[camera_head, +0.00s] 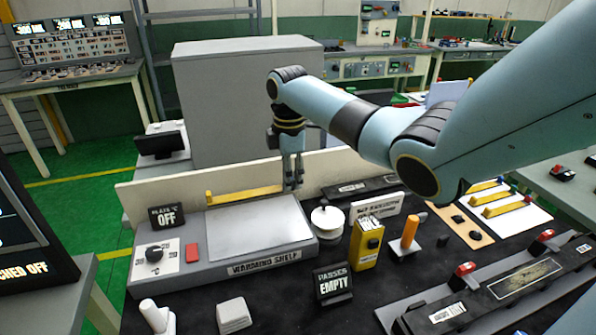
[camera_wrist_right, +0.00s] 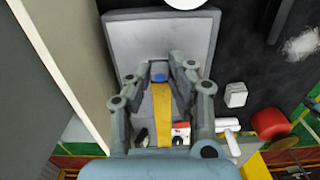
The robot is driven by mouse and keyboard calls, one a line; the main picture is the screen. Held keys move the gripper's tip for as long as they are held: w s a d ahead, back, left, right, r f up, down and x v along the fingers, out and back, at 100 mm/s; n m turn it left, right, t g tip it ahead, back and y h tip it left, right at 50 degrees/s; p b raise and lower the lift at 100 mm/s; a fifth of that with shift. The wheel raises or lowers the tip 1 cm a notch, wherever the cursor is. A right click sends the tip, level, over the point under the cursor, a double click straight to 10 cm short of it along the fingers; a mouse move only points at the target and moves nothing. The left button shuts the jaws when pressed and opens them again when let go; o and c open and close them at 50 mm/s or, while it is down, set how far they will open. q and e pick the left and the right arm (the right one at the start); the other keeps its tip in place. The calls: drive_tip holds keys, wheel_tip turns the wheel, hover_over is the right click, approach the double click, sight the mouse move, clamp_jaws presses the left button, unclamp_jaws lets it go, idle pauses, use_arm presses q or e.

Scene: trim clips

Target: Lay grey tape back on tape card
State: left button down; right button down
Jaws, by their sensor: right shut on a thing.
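My right gripper (camera_head: 293,184) is above the back right corner of the warming shelf. Its fingers, also in the wrist view (camera_wrist_right: 160,72), are shut around the end of a yellow strip (camera_head: 240,194). The strip points left along the shelf's back edge; a blue spot (camera_wrist_right: 160,78) shows at its gripped end. No grey tape can be made out for certain. At right lie a tan card (camera_head: 463,225) with dark patches and a white card (camera_head: 530,222) with several yellow strips; I cannot tell which is the tape card. My left gripper is not in view.
The warming shelf (camera_head: 255,226) has a bare plate. A white spool (camera_head: 327,217), yellow box (camera_head: 366,243), orange-handled tool (camera_head: 409,235) and black sign (camera_head: 333,284) stand between it and the cards. A low pale wall (camera_head: 160,197) runs behind.

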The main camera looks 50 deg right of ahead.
sight(291, 216)
drive_tip(key=shift+d, duration=0.1)
drive_tip(key=shift+p, duration=0.3)
drive_tip(key=shift+f+b, duration=2.6)
drive_tip(key=shift+f, duration=1.7)
drive_tip(key=c, duration=1.1)
unclamp_jaws()
